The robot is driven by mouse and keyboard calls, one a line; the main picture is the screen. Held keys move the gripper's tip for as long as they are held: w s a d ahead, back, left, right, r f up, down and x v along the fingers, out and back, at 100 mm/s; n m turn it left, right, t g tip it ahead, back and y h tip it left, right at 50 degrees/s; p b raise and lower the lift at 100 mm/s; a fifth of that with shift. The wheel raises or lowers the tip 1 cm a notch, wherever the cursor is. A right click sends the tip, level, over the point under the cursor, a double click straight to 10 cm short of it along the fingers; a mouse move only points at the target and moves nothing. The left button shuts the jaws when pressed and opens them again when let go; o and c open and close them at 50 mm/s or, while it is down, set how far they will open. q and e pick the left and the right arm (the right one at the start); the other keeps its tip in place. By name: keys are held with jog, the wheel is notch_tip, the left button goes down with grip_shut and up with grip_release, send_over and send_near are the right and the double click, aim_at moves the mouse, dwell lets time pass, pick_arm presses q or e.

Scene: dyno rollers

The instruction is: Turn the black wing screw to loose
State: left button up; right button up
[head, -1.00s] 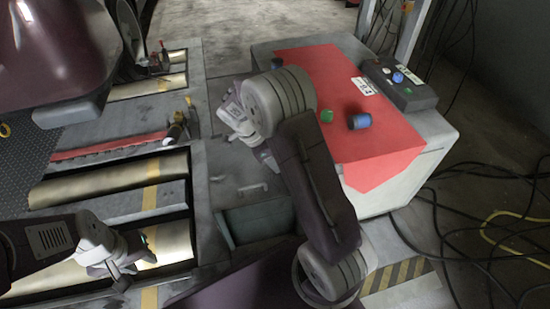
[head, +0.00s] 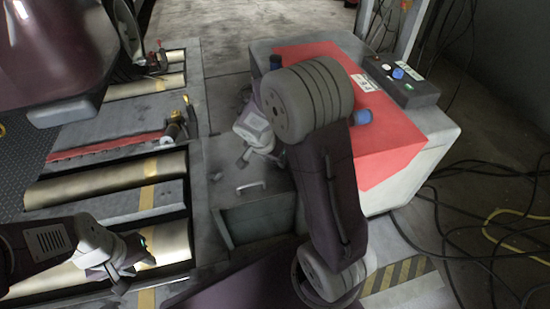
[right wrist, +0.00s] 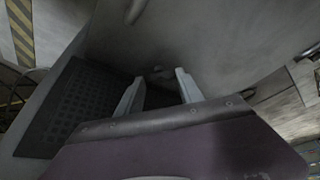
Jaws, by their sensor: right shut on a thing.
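My right gripper (head: 243,161) reaches down at the grey cabinet top (head: 222,154), just behind its pale bar handle (head: 251,187). In the right wrist view, its two pale fingers (right wrist: 158,82) stand a little apart with a dark gap between them. A small dark shape, seemingly the black wing screw (right wrist: 157,71), shows at the fingertips. Its wings are too dark to make out clearly, and the gripper hides it in the head view. My left gripper (head: 133,262) hangs over the lower left roller (head: 60,280); its jaw opening is unclear.
Metal rollers (head: 105,180) lie to the left. Cables (head: 470,205) cover the right floor.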

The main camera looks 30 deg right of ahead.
jog(key=shift+s+f+n, duration=0.1)
jog(key=shift+s+n, duration=0.15)
jog(key=shift+n, duration=0.25)
jog(key=shift+d, duration=0.1)
jog(key=o, duration=1.3)
jog(key=shift+o, duration=0.4)
jog(key=shift+w, duration=0.1)
